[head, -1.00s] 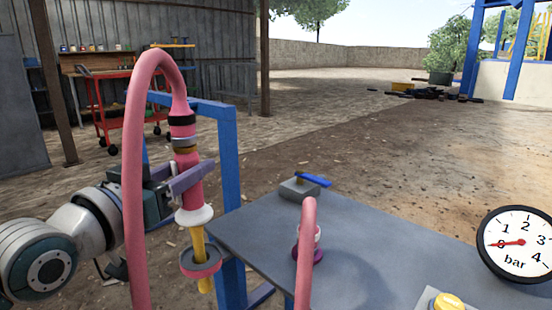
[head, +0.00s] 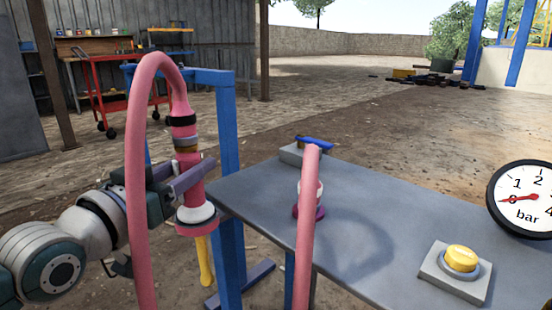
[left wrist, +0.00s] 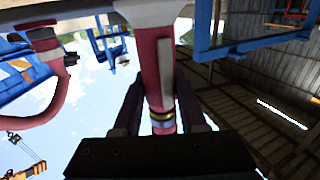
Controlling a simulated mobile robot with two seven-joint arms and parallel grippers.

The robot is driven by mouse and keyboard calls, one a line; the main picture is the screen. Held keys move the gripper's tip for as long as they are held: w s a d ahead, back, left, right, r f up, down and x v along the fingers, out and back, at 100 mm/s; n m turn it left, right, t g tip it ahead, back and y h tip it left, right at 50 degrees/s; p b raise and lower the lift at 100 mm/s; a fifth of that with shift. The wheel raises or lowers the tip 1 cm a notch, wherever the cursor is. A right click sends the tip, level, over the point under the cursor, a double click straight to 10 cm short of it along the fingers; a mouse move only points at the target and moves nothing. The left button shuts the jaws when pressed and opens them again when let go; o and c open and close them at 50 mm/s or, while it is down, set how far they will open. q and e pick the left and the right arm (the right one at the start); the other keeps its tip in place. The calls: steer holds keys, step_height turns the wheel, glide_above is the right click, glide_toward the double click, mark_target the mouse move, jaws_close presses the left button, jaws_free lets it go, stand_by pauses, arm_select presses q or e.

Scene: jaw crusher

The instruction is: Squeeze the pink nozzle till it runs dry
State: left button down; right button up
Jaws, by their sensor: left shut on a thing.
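The pink nozzle (head: 188,159) hangs nose down from the arched pink hose (head: 134,190) at the left of the head view. My left gripper (head: 193,178) is shut around its body; in the left wrist view the purple-grey fingers lie on both sides of the nozzle (left wrist: 157,75). The nozzle's white collar (head: 196,215) sits at a pink ring (head: 197,229), and a yellow rod (head: 205,262) shows below. I cannot tell how deep the nozzle sits in the ring. No liquid is visible. My right gripper is out of view.
A blue post (head: 229,150) stands just right of the nozzle. The grey table (head: 375,215) carries a second pink hose (head: 306,220), a blue-handled valve (head: 312,143) and a yellow button (head: 460,258). The bar gauge (head: 522,200) reads about zero. A red cart (head: 92,80) stands behind.

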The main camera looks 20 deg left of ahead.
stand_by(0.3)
arm_select(q)
steer(key=shift+c, duration=1.9)
jaws_free()
steer(key=shift+f, duration=0.1)
steer(key=s+p, duration=0.3)
steer(key=s, duration=0.7)
steer(key=shift+p, duration=0.4)
